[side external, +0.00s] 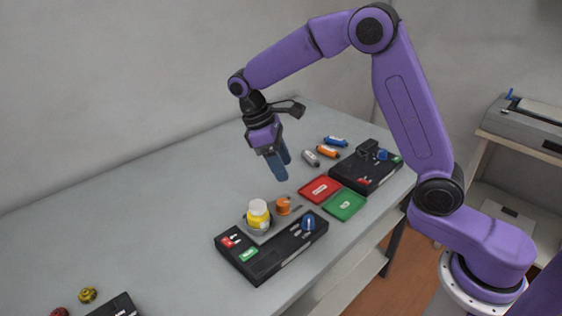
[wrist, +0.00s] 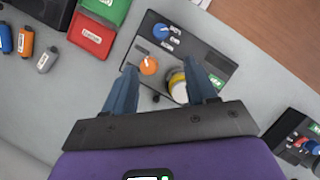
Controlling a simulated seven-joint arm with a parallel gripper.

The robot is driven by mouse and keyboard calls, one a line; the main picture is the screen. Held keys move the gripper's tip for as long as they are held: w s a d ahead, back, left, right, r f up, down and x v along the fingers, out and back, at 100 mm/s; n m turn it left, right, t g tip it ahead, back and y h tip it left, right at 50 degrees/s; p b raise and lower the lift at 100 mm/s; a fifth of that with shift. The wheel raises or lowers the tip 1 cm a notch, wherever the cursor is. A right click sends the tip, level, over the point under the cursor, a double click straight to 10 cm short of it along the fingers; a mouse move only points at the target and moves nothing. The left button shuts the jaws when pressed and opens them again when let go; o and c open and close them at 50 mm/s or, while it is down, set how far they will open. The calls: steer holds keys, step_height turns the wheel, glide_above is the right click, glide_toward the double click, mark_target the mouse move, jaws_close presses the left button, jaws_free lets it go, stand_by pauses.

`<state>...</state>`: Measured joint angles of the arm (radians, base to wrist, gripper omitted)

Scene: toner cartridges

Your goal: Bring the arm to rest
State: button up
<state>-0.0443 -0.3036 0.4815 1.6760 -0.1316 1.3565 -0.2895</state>
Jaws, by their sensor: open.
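My gripper (side external: 278,165) hangs from the purple arm above the grey table (side external: 150,215), with its blue fingers pointing down. It is open and holds nothing. In the wrist view my gripper (wrist: 163,95) has its two fingers apart.
A red tray (side external: 320,189) and a green tray (side external: 344,204) lie right of the gripper. Behind them are a black station (side external: 367,170) and orange (side external: 327,151), grey (side external: 310,158) and blue (side external: 335,141) cartridges. A printer (side external: 525,125) stands on a shelf at right. The table's left side is mostly clear.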

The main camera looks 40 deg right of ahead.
steer(key=s+d+n+t+y, duration=0.1)
steer(key=s+d+n, duration=0.1)
steer(key=s, duration=1.2)
steer(key=s+d+r+n+t+y, duration=0.1)
steer(key=s+d+n+t+y, duration=0.1)
steer(key=s, duration=1.2)
steer(key=shift+s+r+n+t, duration=0.25)
steer(key=shift+s+n+t, duration=0.05)
